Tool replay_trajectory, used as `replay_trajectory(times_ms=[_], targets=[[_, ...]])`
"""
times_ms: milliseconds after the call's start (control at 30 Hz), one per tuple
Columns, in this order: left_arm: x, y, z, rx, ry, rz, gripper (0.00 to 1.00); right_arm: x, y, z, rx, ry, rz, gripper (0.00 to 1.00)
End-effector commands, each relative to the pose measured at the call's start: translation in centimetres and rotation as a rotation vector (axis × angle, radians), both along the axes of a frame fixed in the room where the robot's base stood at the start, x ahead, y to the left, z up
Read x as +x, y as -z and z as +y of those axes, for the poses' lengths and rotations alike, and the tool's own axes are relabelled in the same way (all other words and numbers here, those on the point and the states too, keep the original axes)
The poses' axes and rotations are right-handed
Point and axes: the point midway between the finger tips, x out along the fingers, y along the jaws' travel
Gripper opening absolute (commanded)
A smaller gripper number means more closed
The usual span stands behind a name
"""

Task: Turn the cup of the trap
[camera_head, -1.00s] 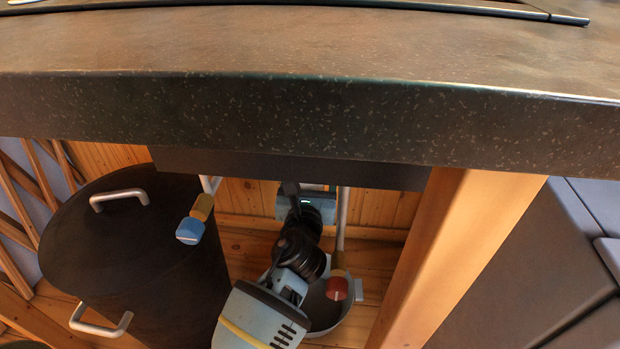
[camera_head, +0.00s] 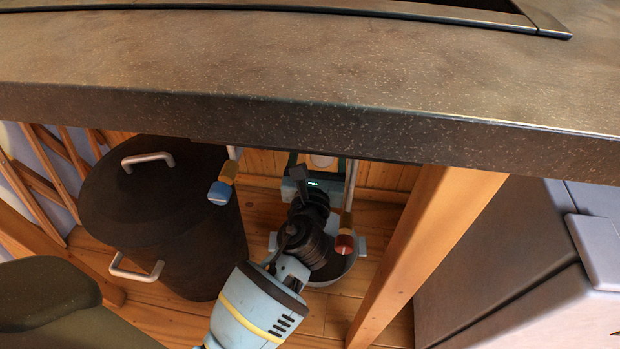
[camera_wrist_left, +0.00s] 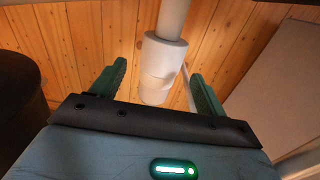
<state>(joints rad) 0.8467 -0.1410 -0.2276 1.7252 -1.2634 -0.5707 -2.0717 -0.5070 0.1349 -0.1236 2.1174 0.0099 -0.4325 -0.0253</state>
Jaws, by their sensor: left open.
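The trap is a white pipe with a thicker white cup (camera_wrist_left: 157,88) below it, hanging upright in the left wrist view. In the head view, a small pale part of the trap (camera_head: 322,161) shows just under the counter edge; the rest is hidden. My left gripper (camera_wrist_left: 158,82) is open, with one green finger on each side of the cup and a visible gap on both sides. I cannot tell how far the cup reaches in between the fingers. In the head view the left gripper (camera_head: 320,168) is under the counter. My right gripper is not in view.
A speckled dark counter (camera_head: 300,90) overhangs the space. Blue (camera_head: 220,192) and red (camera_head: 345,243) knobs hang either side of my arm. A black bin (camera_head: 160,215) stands left, a wooden post (camera_head: 425,255) right.

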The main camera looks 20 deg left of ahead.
Motion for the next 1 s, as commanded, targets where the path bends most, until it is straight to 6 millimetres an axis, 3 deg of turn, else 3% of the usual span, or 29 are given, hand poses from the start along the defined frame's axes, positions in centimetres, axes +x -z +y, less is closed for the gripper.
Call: replay_trajectory(times_ms=[200, 400, 600, 1000], targets=[[-4.3, -0.6, -1.3, 0.000, 0.002, 0.001, 0.75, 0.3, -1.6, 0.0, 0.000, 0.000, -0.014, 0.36], [-7.0, -0.7, -2.0, -0.001, 0.001, 0.001, 0.75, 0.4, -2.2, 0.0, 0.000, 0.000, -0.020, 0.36], [-8.0, -0.8, -2.3, -0.001, 0.001, 0.000, 0.75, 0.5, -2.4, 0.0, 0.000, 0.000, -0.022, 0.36], [-8.0, -0.6, -2.1, 0.004, 0.007, -0.010, 0.75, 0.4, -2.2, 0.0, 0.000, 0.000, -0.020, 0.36]])
